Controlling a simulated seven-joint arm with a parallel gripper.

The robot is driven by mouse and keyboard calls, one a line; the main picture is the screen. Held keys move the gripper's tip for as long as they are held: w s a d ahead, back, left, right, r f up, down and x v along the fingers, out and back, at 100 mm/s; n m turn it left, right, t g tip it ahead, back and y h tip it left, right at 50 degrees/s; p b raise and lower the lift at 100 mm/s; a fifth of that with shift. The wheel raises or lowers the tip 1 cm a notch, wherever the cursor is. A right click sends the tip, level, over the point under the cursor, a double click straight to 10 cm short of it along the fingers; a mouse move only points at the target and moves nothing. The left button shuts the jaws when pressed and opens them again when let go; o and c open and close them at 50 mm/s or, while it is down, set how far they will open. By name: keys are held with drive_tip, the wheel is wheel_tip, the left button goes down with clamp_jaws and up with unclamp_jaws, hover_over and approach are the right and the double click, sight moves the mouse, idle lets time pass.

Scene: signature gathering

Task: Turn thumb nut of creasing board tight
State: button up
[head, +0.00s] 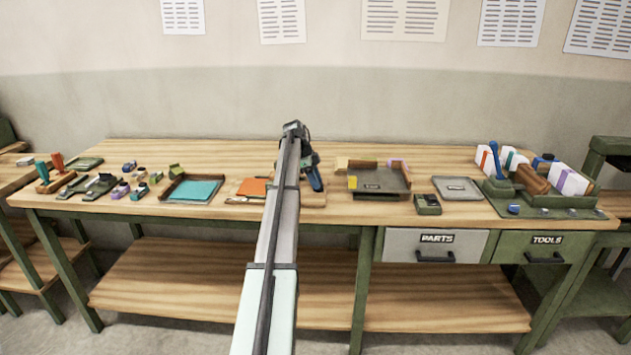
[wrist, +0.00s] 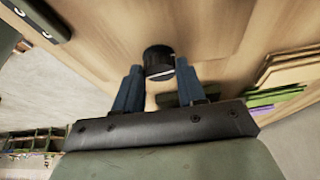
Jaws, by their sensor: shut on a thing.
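In the wrist view, my gripper (wrist: 159,70) has its two blue fingers on either side of a small dark round knob (wrist: 158,56), which appears to be the thumb nut, and is shut on it. The knob stands against a pale wooden surface (wrist: 115,30). In the head view, my arm reaches over the middle of the bench, and a blue finger (head: 315,180) shows to its right. A wooden board (head: 313,199), probably the creasing board, lies under it. My arm hides much of the board and the nut.
An orange sheet (head: 251,187) lies left of my arm, and a tray with a teal sheet (head: 193,189) lies farther left. A grey-green tray (head: 381,181) stands close on the right. Small parts crowd the bench's left; a tool rack (head: 545,200) stands right.

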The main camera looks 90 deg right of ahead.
drive_tip(key=shift+m, duration=0.6)
drive_tip(key=o, duration=1.1)
drive_tip(key=shift+c, duration=0.2)
drive_tip(key=v, duration=1.3)
drive_tip(key=shift+d+r, duration=0.35)
drive_tip(key=shift+w, duration=0.1)
